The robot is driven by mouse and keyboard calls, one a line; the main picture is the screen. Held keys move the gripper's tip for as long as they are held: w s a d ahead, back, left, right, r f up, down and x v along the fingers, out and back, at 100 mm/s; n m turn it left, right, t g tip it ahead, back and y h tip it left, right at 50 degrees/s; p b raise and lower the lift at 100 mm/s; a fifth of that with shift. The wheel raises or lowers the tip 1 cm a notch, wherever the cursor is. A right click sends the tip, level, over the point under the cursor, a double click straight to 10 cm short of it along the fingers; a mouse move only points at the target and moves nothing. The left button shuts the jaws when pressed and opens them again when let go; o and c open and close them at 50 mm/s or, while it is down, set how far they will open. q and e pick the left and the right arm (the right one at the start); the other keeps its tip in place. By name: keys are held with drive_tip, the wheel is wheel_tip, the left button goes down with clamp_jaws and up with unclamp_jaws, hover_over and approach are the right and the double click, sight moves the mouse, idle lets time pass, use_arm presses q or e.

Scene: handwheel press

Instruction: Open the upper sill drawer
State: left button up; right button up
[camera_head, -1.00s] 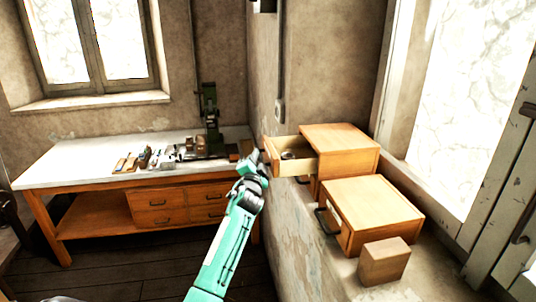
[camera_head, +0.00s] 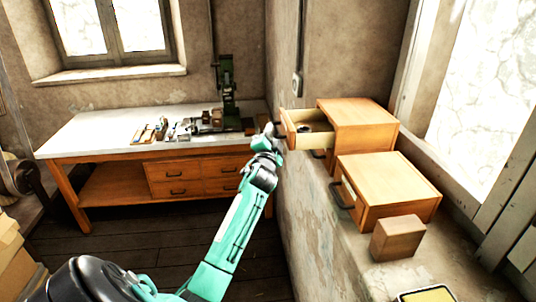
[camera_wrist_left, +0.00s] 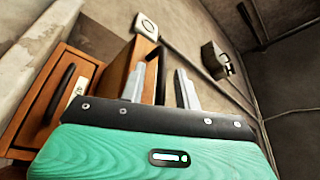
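The upper sill drawer (camera_head: 306,139) is pulled well out of the far wooden cabinet (camera_head: 362,112) on the sill, with a dark round item inside. My left gripper (camera_head: 275,131) is at the drawer's front face, its fingers small and partly hidden in the head view. In the left wrist view my left gripper (camera_wrist_left: 160,88) has its two fingers apart, with the dark drawer handle (camera_wrist_left: 155,75) showing between them; I cannot tell whether they touch it. My right gripper is not in view.
A nearer wooden cabinet (camera_head: 388,184) with a shut, dark-handled front stands on the sill (camera_head: 345,250). A wooden block (camera_head: 397,238) and a yellow-topped tin (camera_head: 428,295) are close by. A workbench (camera_head: 100,136) with tools and a green press (camera_head: 228,85) stands beyond.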

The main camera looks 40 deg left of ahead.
use_arm(q)
drive_tip(key=b+v, duration=0.3)
drive_tip(key=v, duration=0.8)
drive_tip(key=shift+s+d+b, duration=0.2)
drive_tip(key=shift+d+b, duration=0.05)
drive_tip(key=shift+b, duration=0.05)
